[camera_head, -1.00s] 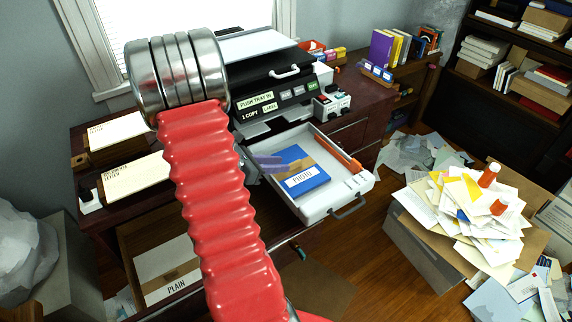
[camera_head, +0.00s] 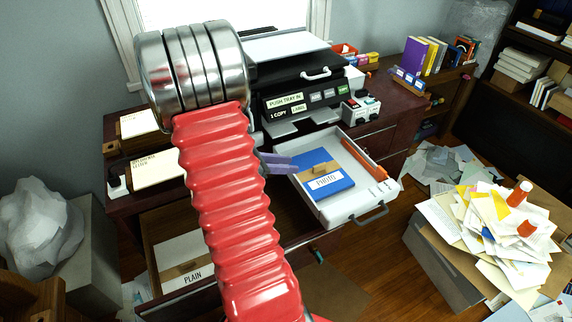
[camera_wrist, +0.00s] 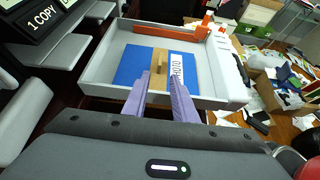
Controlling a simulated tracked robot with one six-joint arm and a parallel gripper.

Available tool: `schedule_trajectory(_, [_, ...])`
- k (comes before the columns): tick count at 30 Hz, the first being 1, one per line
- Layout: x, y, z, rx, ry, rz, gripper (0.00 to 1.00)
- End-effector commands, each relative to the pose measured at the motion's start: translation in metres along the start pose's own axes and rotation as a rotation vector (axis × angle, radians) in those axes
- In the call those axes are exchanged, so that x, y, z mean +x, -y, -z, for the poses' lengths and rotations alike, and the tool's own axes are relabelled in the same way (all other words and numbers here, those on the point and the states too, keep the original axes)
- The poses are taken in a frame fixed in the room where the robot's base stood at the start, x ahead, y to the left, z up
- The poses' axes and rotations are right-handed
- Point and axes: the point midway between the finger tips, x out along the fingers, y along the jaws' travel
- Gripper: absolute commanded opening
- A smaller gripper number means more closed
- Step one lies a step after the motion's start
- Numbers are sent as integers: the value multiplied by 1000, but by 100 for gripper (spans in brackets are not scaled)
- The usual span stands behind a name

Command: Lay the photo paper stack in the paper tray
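The photo paper stack (camera_head: 333,184) is blue with a tan band and a white PHOTO label. It lies flat inside the white paper tray (camera_head: 375,205), which is pulled out from the printer. In the wrist view the stack (camera_wrist: 128,66) lies on the tray floor, inside the walls of the tray (camera_wrist: 97,62). My gripper (camera_head: 294,163) has purple fingers that point toward the stack at the tray's left side. In the wrist view the fingers (camera_wrist: 163,85) are apart with nothing held between them; their tips overlap the stack's near edge in the picture.
An orange guide (camera_head: 364,160) runs along the tray's far right side. The black printer (camera_head: 300,85) stands behind. An open drawer with a PLAIN paper stack (camera_head: 185,262) is below left. A box heaped with papers (camera_head: 480,235) stands on the floor at right.

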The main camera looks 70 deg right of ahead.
Motion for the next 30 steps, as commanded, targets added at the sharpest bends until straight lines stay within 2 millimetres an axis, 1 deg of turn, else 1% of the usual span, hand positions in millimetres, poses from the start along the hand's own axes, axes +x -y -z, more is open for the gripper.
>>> schedule_trajectory(11, [0, 0, 0, 1, 0, -1, 25])
schedule_trajectory(14, [-6, 0, -1, 14, -7, -5, 25])
schedule_trajectory(16, [-14, 0, -1, 38, -19, -10, 25])
schedule_trajectory(20, [-41, 4, -2, 118, -66, -22, 25])
schedule_trajectory(30, [-138, 29, 6, 395, -284, -53, 25])
